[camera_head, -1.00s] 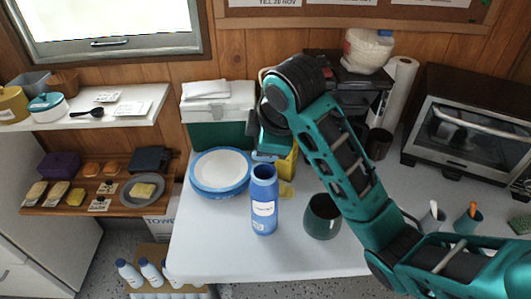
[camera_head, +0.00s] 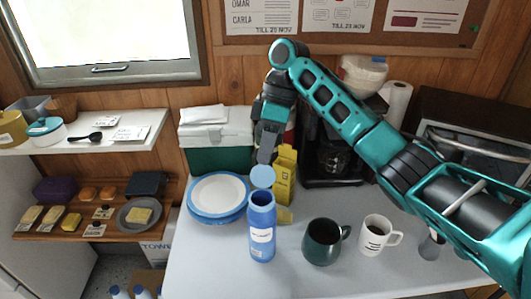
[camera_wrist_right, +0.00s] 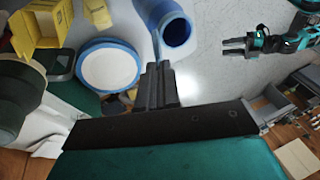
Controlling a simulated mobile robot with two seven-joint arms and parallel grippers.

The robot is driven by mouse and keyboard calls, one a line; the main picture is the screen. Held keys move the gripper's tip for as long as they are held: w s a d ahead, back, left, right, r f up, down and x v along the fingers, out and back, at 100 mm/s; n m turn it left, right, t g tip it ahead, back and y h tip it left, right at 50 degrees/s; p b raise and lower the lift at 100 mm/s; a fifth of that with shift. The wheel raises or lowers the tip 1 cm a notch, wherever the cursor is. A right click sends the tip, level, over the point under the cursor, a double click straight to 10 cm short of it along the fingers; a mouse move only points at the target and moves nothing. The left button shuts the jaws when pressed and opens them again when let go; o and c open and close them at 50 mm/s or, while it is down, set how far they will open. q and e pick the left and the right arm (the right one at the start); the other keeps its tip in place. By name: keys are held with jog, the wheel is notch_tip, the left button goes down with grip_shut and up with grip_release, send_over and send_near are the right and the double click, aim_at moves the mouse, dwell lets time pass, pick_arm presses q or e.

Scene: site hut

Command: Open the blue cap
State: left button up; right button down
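The blue bottle (camera_head: 262,245) with a white label stands upright on the pale table, its mouth open. Its open mouth (camera_wrist_right: 176,32) also shows at the top of the right wrist view. A light blue round cap (camera_head: 262,177) is at the tips of my right gripper (camera_head: 266,158), just above and apart from the bottle mouth. The right gripper's fingers (camera_wrist_right: 157,85) are close together; the cap is mostly hidden there. My left gripper (camera_wrist_right: 235,45) shows at upper right of the wrist view, its two fingers apart and empty. It is outside the head view.
Blue-rimmed plates (camera_head: 217,194) lie left of the bottle, a yellow box (camera_head: 284,178) behind it. A dark green mug (camera_head: 321,243) and a white mug (camera_head: 376,236) stand to the right. A coffee machine (camera_head: 333,155) is farther back. The table's front left is clear.

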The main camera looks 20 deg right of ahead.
jog(key=shift+w+d+f+g+y, duration=0.2)
jog(key=shift+w+f+g+y, duration=0.2)
jog(key=shift+g, duration=0.25)
jog(key=shift+w+d+f+g+y, duration=0.2)
jog(key=shift+w+f+g, duration=0.1)
jog(key=shift+w+g, duration=0.25)
jog(key=shift+g, duration=0.3)
jog(key=c, duration=1.3)
grip_release()
jog(key=shift+w, duration=0.1)
jog(key=shift+r, duration=0.15)
